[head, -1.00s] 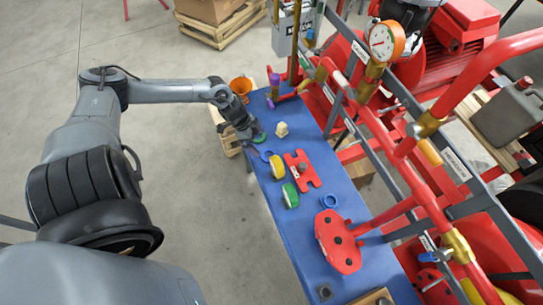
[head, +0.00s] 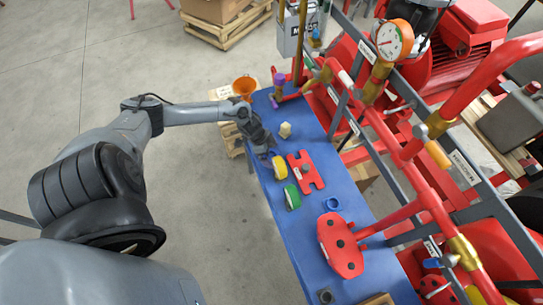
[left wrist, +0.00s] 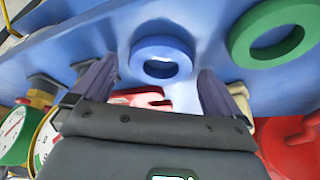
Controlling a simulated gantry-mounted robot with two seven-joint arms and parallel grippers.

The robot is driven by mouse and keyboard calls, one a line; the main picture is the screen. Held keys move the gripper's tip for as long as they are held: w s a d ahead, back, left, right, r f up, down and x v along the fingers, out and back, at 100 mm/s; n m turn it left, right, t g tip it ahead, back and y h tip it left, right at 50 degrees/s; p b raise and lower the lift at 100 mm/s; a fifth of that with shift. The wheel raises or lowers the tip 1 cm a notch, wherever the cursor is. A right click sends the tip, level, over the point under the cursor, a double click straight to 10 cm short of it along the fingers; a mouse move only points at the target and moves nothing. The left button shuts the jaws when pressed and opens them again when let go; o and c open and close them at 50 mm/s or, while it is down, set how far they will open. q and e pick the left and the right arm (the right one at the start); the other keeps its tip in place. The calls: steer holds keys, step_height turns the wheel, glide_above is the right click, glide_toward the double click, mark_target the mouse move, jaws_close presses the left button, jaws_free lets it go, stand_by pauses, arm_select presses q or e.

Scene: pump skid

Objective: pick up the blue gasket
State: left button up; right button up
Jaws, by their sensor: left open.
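The blue gasket (left wrist: 183,66) is a flat ring lying on the blue bench top in the left wrist view. My left gripper (left wrist: 158,70) is open, its two dark fingers on either side of the gasket in that view. I cannot tell whether they touch it. A green gasket (left wrist: 240,42) lies just right of the blue one. In the head view my left gripper (head: 266,154) is low over the far left part of the bench and hides both gaskets. My right gripper is not in view.
Red pipework with a gauge (head: 390,40) stands along the right.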

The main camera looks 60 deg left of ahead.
arm_select(q)
steer(key=shift+c, duration=0.2)
steer(key=c, duration=1)
